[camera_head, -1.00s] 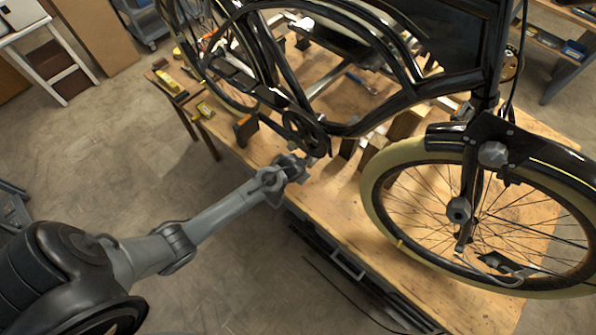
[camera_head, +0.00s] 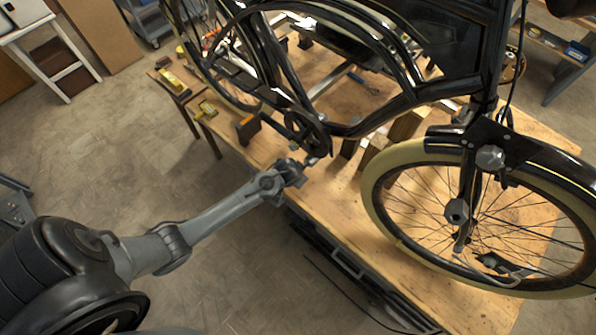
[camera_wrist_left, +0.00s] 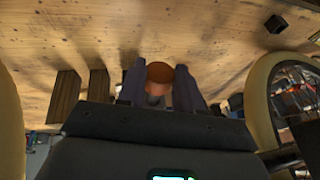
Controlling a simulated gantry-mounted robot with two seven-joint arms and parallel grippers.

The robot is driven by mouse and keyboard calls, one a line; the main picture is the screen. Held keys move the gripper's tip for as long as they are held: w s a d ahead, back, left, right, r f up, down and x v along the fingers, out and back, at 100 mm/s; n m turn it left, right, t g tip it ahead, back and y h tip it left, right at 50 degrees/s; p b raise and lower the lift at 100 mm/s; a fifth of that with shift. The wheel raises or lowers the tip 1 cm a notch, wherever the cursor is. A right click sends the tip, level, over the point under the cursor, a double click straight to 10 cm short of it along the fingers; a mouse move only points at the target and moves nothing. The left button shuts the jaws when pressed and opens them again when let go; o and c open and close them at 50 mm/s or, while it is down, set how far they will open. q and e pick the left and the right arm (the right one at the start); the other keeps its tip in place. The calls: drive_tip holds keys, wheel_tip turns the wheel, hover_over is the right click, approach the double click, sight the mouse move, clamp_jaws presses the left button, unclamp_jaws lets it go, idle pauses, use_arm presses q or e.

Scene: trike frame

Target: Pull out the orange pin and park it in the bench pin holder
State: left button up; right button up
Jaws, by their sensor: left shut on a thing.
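The orange pin (camera_wrist_left: 160,72) shows its round orange head between the two fingers of my left gripper (camera_wrist_left: 160,88) in the left wrist view. The fingers are shut on it, and a grey part shows just below the head. In the head view my left gripper (camera_head: 312,161) is at the bench's front edge, just below the crank and chainring of the black trike frame (camera_head: 305,132). The pin is too small to make out there, and I cannot tell whether it is still seated in anything. I cannot pick out the pin holder for certain. My right gripper is not in view.
A dark block with an orange top (camera_head: 248,130) stands on the wooden bench (camera_head: 335,205), left of my left gripper. Wooden blocks (camera_head: 375,155) stand under the frame. The cream-tyred front wheel (camera_head: 395,235) takes up the right side. Bare bench lies between gripper and wheel.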

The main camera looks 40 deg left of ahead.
use_arm(q)
drive_tip(key=s+p, duration=0.2)
drive_tip(key=s, duration=0.1)
drive_tip(key=shift+s+f, duration=0.15)
drive_tip(key=shift+s, duration=0.1)
idle(0.4)
drive_tip(key=shift+a+f, duration=0.1)
idle(0.4)
